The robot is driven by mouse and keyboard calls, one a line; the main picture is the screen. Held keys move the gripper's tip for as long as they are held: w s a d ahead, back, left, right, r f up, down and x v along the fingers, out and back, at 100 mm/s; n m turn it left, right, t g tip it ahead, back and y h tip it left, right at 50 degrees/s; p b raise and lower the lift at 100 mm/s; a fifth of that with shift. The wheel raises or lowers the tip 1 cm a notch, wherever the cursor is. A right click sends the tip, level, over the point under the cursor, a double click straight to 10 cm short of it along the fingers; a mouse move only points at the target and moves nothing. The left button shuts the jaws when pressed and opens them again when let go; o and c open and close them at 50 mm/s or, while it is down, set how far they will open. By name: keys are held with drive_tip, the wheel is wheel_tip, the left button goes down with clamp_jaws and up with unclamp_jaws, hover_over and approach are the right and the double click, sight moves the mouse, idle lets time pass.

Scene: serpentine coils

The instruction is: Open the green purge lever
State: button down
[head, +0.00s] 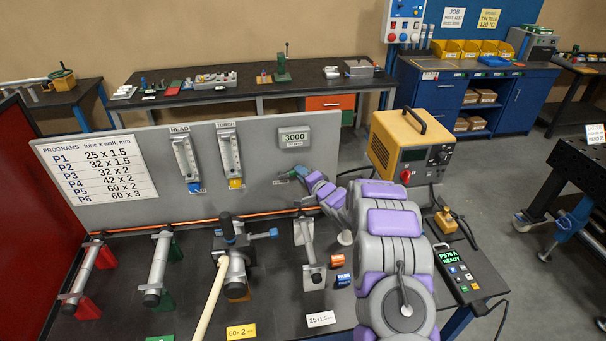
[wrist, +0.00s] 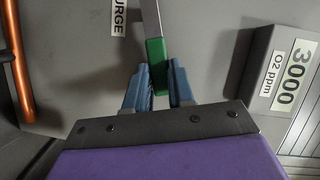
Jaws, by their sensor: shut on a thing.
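The green purge lever (wrist: 156,64) shows in the wrist view with a grey metal shank running up from its green grip. A label reading "URGE" (wrist: 119,18) is on the panel beside it. My gripper (wrist: 158,80) has its two blue fingers on either side of the green grip's lower end, shut on it. In the head view my gripper (head: 300,174) is at the grey back panel, below the 3000 display. A bit of green shows at its fingertips, and the rest of the lever is hard to make out there.
The O2 display (head: 295,138) reads 3000. Two flow meters, HEAD (head: 186,160) and TORCH (head: 230,155), are on the panel to the left. An orange tube (head: 200,223) runs along the panel's base. Clamps and a welding head (head: 235,250) stand on the bench below.

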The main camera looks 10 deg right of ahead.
drive_tip(key=n, duration=0.1)
drive_tip(key=a+r+n+g+h+p, duration=0.1)
drive_tip(key=r+n, duration=0.1)
drive_tip(key=shift+a+r+n+h, duration=0.2)
drive_tip(key=shift+a+n+h, duration=0.05)
drive_tip(key=shift+n+h, duration=0.05)
drive_tip(key=shift+a+r+n, duration=0.25)
drive_tip(key=shift+n, duration=0.15)
drive_tip(key=shift+a+r+n+g+h+b, duration=0.4)
drive_tip(key=shift+a+n+h+b, duration=0.3)
drive_tip(key=shift+n+b, duration=0.3)
drive_tip(key=a+n+h+b, duration=0.1)
drive_tip(key=b, duration=0.2)
drive_tip(key=shift+a+b, duration=0.1)
drive_tip(key=shift+b, duration=0.3)
drive_tip(key=a+n+h+b, duration=0.1)
drive_tip(key=b, duration=0.4)
drive_tip(key=a+r+n+h+b, duration=0.1)
drive_tip(key=n+b, duration=0.1)
drive_tip(key=b, duration=0.3)
drive_tip(key=shift+a, duration=0.25)
drive_tip(key=shift+b, duration=0.3)
